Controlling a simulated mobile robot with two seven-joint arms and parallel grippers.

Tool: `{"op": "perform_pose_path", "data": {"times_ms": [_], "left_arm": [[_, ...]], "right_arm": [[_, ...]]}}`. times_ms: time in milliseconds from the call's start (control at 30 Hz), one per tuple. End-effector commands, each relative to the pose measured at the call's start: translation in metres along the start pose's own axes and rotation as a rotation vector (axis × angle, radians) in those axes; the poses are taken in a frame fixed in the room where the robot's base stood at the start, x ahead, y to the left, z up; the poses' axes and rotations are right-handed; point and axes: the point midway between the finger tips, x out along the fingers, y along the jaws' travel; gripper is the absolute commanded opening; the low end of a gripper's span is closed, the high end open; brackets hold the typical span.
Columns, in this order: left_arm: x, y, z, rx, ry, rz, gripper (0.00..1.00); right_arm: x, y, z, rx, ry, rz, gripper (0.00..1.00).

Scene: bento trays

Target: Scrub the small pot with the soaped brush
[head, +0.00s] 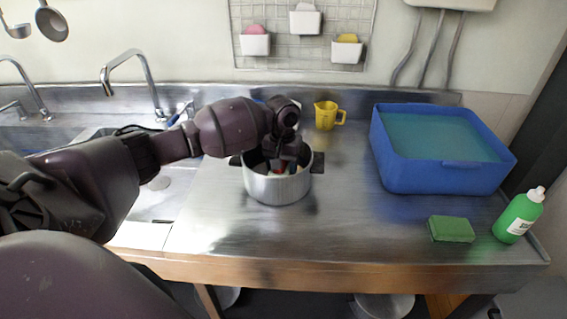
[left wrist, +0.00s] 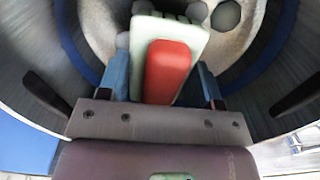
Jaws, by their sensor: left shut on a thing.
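The small pot (head: 277,190) is a steel pot with two dark side handles, upright on the steel counter. My left gripper (head: 284,160) reaches down into it from above. In the left wrist view the gripper (left wrist: 165,82) is shut on the brush (left wrist: 168,68), which has a red block on a pale body. Whether the bristles touch the pot is hidden. My right gripper is not in view.
A yellow jug (head: 325,116) stands behind the pot. A blue tub (head: 440,178) of liquid is at the right, with a green sponge (head: 451,229) and green bottle (head: 517,216) in front. Sinks and taps are at the left. The counter right of the pot is clear.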

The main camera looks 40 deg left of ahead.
Motion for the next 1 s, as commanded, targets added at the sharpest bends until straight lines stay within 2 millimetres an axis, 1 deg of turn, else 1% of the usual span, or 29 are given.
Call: {"op": "perform_pose_path", "data": {"times_ms": [133,467,1000], "left_arm": [[-0.0018,0.0002,-0.0004,0.000,0.002,0.001,0.24],[-0.0011,0.0002,-0.0001,0.000,0.001,0.000,0.24],[0.0070,0.0002,0.0000,0.001,0.001,0.000,0.24]], "right_arm": [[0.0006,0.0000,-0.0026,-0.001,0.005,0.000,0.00],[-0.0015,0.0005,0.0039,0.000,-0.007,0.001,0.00],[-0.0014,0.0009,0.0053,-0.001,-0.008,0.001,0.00]]}}
